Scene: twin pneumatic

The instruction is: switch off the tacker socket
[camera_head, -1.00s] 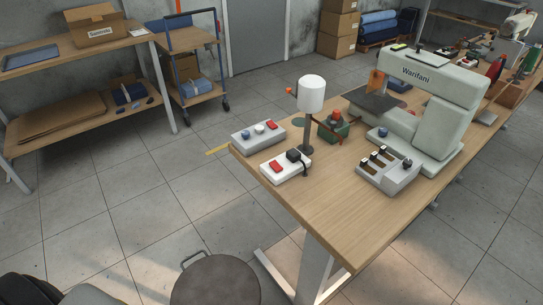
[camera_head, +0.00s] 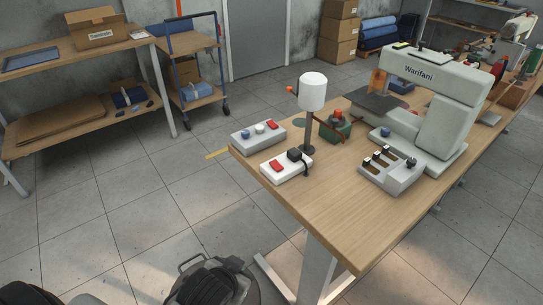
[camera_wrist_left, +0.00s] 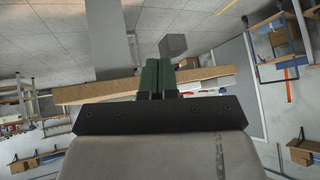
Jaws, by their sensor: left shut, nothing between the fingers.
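A white socket box (camera_head: 287,167) with a red switch (camera_head: 276,166) and a black plug (camera_head: 294,155) sits at the near left of the workbench, beside the lamp-like post; I cannot read a label that marks it as the tacker's. A grey box (camera_head: 258,134) with blue, white and red knobs lies behind it. My left gripper (camera_wrist_left: 157,78) shows in the left wrist view with its dark green fingers shut and empty; the bench edge lies behind them. My right gripper is not in view.
The wooden workbench (camera_head: 330,216) has a bare front end. A white-shaded post (camera_head: 312,95) stands close behind the socket box. A slotted grey box (camera_head: 391,174) and a large pale machine (camera_head: 433,95) stand to the right.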

